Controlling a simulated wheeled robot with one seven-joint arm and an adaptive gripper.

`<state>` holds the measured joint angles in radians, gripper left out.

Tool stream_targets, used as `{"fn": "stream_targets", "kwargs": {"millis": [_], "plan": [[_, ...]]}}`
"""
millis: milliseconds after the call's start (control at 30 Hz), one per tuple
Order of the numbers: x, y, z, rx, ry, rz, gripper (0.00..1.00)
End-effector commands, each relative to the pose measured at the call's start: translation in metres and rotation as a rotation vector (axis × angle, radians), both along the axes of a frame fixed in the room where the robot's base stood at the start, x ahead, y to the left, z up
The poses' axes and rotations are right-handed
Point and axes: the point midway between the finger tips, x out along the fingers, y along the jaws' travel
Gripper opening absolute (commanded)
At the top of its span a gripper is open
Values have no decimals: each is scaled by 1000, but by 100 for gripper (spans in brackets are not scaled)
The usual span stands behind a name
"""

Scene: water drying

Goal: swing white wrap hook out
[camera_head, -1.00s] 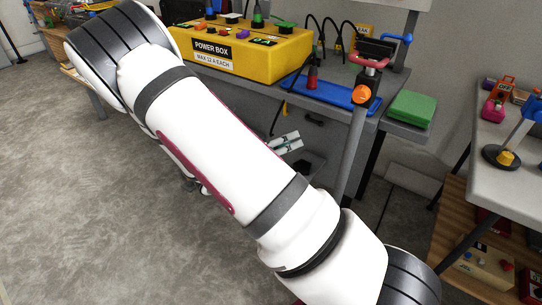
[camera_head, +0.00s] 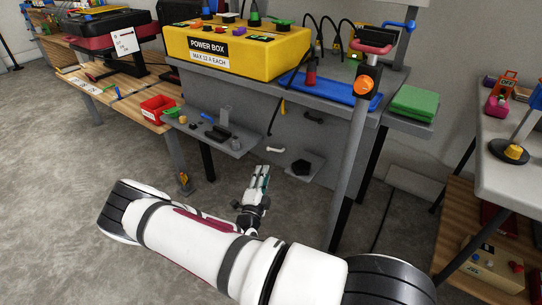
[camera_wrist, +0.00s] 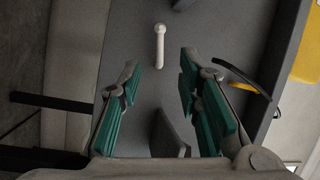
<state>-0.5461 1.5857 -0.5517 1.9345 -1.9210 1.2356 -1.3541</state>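The white wrap hook (camera_head: 275,150) is a small pale bar on the grey front panel under the power box bench in the head view. In the wrist view the white hook (camera_wrist: 160,48) hangs lengthwise with a round knob at its upper end, beyond the fingertips and between their lines. My gripper (camera_head: 262,172) is below and slightly left of the hook in the head view. In the wrist view my gripper (camera_wrist: 160,92) is open, its green-padded fingers apart and empty. No finger touches the hook.
A black hook (camera_head: 313,117) sits higher on the panel. A low grey shelf (camera_head: 303,172) with a dark object is right of my gripper. A grey side tray (camera_head: 235,148) with small parts is to the left. The yellow power box (camera_head: 240,52) stands on the bench above.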

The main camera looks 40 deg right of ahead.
Motion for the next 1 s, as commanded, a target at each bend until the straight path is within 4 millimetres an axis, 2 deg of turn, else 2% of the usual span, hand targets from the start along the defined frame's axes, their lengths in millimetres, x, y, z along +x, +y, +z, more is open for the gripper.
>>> {"fn": "stream_targets", "kwargs": {"millis": [300,500,700,1000], "plan": [[41,-48,5,2,-5,-5,32],[63,-71,8,3,-5,-3,32],[74,-83,11,2,-3,-3,32],[76,-86,12,2,-1,-2,32]]}}
